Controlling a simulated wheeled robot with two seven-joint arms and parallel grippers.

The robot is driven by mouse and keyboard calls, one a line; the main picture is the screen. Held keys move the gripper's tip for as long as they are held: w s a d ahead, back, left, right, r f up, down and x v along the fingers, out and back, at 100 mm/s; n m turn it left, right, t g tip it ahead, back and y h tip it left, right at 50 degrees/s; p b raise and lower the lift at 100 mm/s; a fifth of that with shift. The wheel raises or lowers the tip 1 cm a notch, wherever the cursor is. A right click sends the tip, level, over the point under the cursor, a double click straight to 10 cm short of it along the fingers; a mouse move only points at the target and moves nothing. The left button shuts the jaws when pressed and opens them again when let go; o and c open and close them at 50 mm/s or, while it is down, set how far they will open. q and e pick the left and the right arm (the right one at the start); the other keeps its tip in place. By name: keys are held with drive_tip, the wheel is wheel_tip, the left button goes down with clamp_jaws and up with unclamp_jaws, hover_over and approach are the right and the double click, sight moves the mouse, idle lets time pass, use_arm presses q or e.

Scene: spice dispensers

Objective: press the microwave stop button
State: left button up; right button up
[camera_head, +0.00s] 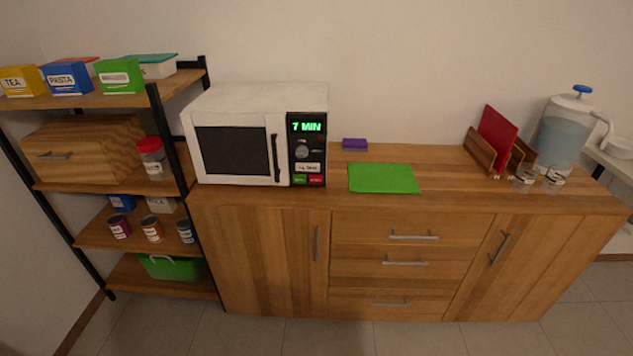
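A white microwave (258,97) stands on the left end of the wooden counter, its dark-windowed door shut. Its black control panel is on the right side of the front, with a green display (306,127) reading "7 MIN" and a round knob below it. At the bottom of the panel are a green button (300,180) and a red button (316,180) side by side; their lettering is too small to read. Neither of my grippers is in view.
A green mat (383,178) and a purple sponge-like block (355,144) lie right of the microwave. Farther right are a rack with a red board (497,138), two glasses and a water dispenser (563,130). A loaded shelf (110,101) stands left. The floor in front is clear.

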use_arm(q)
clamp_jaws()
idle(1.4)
